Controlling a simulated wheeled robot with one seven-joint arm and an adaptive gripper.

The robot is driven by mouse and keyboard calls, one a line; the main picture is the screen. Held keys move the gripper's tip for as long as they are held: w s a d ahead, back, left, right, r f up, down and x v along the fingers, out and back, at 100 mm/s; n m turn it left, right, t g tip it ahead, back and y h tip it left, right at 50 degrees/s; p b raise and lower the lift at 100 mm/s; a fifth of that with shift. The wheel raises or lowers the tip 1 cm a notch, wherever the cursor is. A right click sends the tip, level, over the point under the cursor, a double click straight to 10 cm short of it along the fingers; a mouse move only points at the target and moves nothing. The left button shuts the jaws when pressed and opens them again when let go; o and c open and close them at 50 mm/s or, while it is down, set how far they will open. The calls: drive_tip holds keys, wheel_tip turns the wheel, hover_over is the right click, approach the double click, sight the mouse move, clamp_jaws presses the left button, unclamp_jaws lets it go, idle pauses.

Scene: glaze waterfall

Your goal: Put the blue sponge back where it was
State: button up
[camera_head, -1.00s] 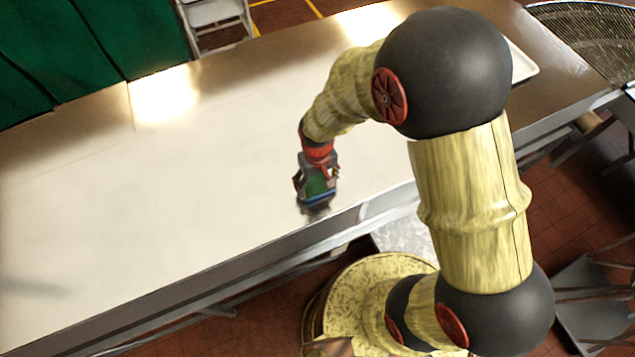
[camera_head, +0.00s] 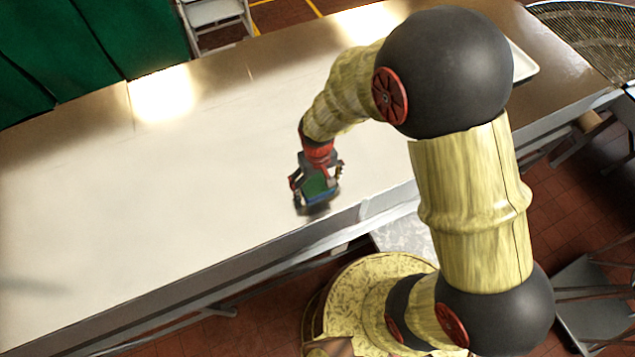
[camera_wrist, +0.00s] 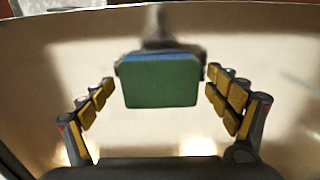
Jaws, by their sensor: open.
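The sponge, a small block with a green face and a blue layer, is near the front edge of the long table (camera_head: 90,200) in the head view (camera_head: 317,188). In the wrist view the sponge (camera_wrist: 161,84) sits centred between the fingers, green face toward the camera and blue along its far edge. My gripper (camera_head: 316,182) points down over it. In the wrist view my gripper (camera_wrist: 160,78) is open, with a clear gap between each finger and the sponge. The sponge appears to rest on the tabletop; its underside is hidden.
The tabletop to the left is bare and shiny. A pale tray (camera_head: 523,66) lies to the right, partly behind my arm. A green curtain (camera_head: 80,45) and a grey chair (camera_head: 215,12) stand behind the table.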

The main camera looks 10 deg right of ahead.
wheel_tip(320, 180, up, 12)
wheel_tip(320, 180, up, 14)
drive_tip(key=m+t, duration=0.2)
drive_tip(key=t, duration=0.1)
hover_over(318, 184)
drive_tip(key=s+d, duration=0.4)
drive_tip(key=d, duration=0.3)
drive_tip(key=s+d+r+m+t, duration=0.1)
drive_tip(key=s+d+r+t, duration=0.1)
drive_tip(key=s+d+r, duration=0.3)
drive_tip(key=s+r+b, duration=0.1)
drive_tip(key=s, duration=0.2)
drive_tip(key=shift+r+t, duration=0.3)
drive_tip(key=shift+r, duration=0.1)
drive_tip(key=shift+s, duration=0.1)
wheel_tip(318, 184, down, 25)
drive_tip(key=b, duration=2.5)
drive_tip(key=shift+r, duration=0.1)
drive_tip(key=shift+c, duration=1)
